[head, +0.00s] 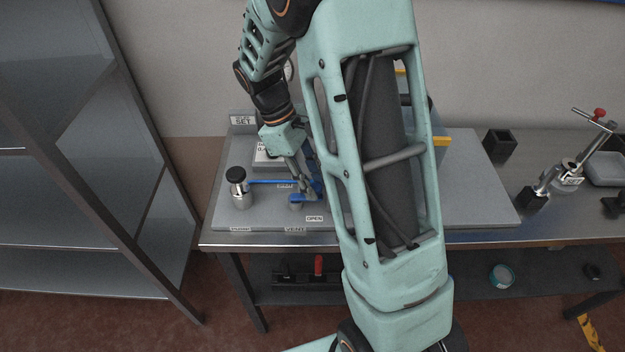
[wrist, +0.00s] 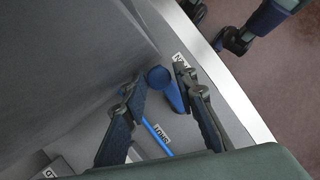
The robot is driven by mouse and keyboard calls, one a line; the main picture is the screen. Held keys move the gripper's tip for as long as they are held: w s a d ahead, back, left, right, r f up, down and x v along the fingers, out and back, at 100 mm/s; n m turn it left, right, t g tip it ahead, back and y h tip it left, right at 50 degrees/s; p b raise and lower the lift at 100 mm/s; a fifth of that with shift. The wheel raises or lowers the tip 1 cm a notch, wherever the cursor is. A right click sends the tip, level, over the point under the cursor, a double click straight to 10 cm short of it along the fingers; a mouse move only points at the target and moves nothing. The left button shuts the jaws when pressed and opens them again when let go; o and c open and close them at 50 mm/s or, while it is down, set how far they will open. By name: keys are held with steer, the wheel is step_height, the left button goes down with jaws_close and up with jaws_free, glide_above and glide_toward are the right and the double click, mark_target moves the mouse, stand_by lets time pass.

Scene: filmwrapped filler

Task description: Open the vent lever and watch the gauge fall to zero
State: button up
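The blue vent lever (head: 308,198) is on the grey panel, above the VENT label and between the SHUT and OPEN labels. It extends to the right from its round base (head: 296,204). My gripper (head: 304,184) is low over it. In the wrist view the fingers (wrist: 157,82) are apart, with the lever (wrist: 173,96) and its round blue knob (wrist: 158,77) between the fingertips. The right fingertip is close beside the lever; I cannot tell if it touches. A round gauge (head: 289,70) is mostly behind my arm, and its reading cannot be seen.
A silver pump with a black cap (head: 238,187) stands left of the lever; a thin blue tube (head: 268,182) runs from it. A metal rack (head: 95,170) is at the left. A black holder (head: 499,144) and a clamp (head: 566,176) are at the right. My arm hides the middle.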

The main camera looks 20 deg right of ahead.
steer(key=shift+o, duration=0.9)
steer(key=shift+w, duration=0.1)
